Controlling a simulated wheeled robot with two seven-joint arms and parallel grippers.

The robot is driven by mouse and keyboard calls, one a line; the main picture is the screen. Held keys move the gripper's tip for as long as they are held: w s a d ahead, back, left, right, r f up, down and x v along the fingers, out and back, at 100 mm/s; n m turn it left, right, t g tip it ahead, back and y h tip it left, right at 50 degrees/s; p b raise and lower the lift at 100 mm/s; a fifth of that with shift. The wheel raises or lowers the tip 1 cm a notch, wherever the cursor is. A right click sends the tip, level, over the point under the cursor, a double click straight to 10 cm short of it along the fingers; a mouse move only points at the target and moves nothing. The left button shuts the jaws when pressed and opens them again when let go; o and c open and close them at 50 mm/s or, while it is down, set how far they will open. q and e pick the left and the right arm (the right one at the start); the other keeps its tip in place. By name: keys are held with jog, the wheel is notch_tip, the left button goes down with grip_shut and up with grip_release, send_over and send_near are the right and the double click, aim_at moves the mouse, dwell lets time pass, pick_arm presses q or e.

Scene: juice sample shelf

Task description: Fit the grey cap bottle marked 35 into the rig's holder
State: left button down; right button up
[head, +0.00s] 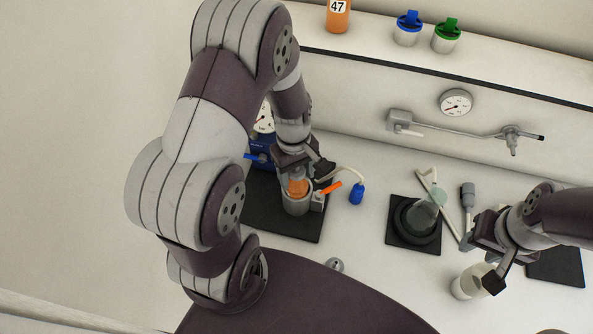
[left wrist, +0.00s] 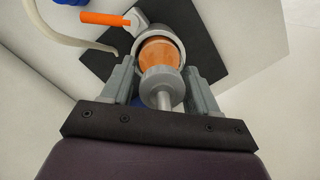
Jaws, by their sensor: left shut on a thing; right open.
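An orange juice bottle (head: 298,187) stands at the mouth of the rig's metal holder (head: 297,204), its lower part hidden inside the holder's wall. In the left wrist view the bottle (left wrist: 160,54) shows orange inside the holder's ring (left wrist: 178,38), with its grey cap (left wrist: 161,86) toward me. No number is visible on it. My left gripper (head: 305,172) is shut on the bottle; its fingers (left wrist: 161,88) lie on both sides of the cap. My right gripper (head: 482,262) is open, above a pale cylindrical container (head: 467,284).
The rig's black base (head: 262,222) carries an orange lever (head: 328,188) beside the holder. A blue-ended hose (head: 356,194) lies to its right. A glass flask (head: 422,214) sits on a black stand. The back shelf holds a bottle marked 47 (head: 338,16) and blue-lidded (head: 408,28) and green-lidded (head: 447,36) jars.

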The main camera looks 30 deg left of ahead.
pick_arm(q)
jog(key=shift+f, duration=0.25)
dwell(0.4)
jog(key=shift+f, duration=0.25)
jog(key=shift+c, duration=1)
grip_release()
jog(key=shift+r, duration=0.15)
jog(key=r, duration=0.4)
jog(key=a+r+b, duration=0.1)
jog(key=r, duration=0.3)
jog(key=w+r+b, duration=0.1)
jog(key=r, duration=0.3)
jog(key=shift+a+r, duration=0.15)
jog(key=shift+r, duration=0.05)
